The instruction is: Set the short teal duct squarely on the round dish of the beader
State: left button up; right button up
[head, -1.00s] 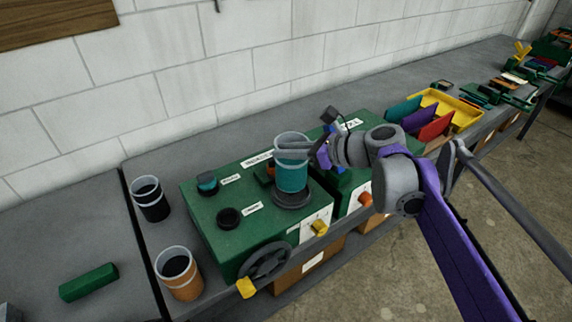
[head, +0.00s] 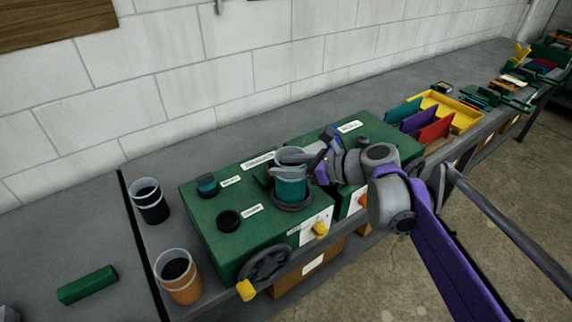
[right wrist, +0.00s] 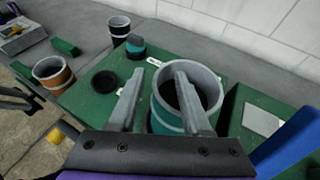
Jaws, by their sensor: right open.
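The short teal duct (head: 291,188) stands looking upright on the round dark dish (head: 293,207) of the green beader (head: 215,240). The dish's rim shows around its foot; exact centring cannot be told. My right gripper (head: 290,156) is open at the duct's top. In the right wrist view the duct (right wrist: 165,122) shows behind my right gripper (right wrist: 155,75): one finger lies across its mouth, the other to the left of its wall. The duct's lower part is hidden there. My left gripper is not in view.
A black duct (head: 150,203) and an orange duct (head: 179,278) stand left of the beader. A handwheel (head: 265,263) sticks out at the front. A small teal knob (head: 207,184) and a black round piece (head: 229,220) sit on top. A yellow tray (head: 455,110) lies right.

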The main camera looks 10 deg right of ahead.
jog(key=shift+r, duration=0.2)
jog(key=v, duration=1.2)
jog(key=s+a+f+n+g+h, duration=0.2)
jog(key=s+f+n+h, duration=0.2)
jog(key=s+f+n, duration=0.4)
jog(key=s+a+f+n+g+h, duration=0.1)
jog(key=s+f+n+h, duration=0.4)
jog(key=f+n, duration=1.3)
jog(key=s, duration=0.3)
jog(key=shift+a+n+g+h, duration=0.3)
jog(key=shift+a+n+g, duration=0.1)
